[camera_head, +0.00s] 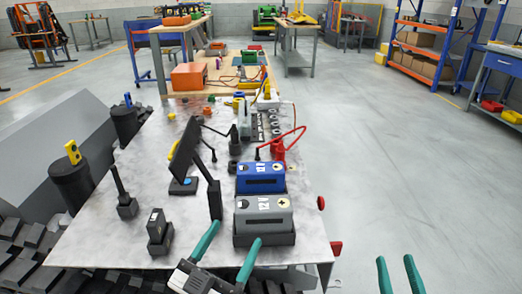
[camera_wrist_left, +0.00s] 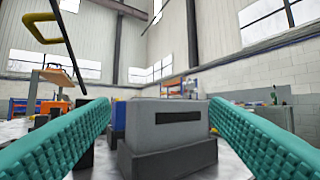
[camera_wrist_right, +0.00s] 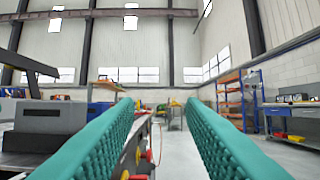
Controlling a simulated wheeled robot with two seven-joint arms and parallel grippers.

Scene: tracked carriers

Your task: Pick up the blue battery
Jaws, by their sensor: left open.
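The blue battery (camera_head: 260,178) sits in a dark holder on the marbled table, behind the grey battery (camera_head: 263,204). In the left wrist view the grey battery (camera_wrist_left: 166,135) stands ahead between the fingers, and part of the blue battery (camera_wrist_left: 118,120) shows behind its left side. My left gripper (camera_head: 236,233) is open and empty at the table's front, just short of the grey battery. My right gripper (camera_head: 396,260) is open and empty, out over the floor to the right of the table. The grey battery (camera_wrist_right: 50,118) also shows at left in the right wrist view.
A dark monitor on a stand (camera_head: 184,150) rises left of the batteries. A red cable (camera_head: 290,140) loops behind the blue battery. A small black device (camera_head: 158,230) stands at the front left. Red knobs (camera_head: 335,248) stick out at the table's right edge. The floor to the right is clear.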

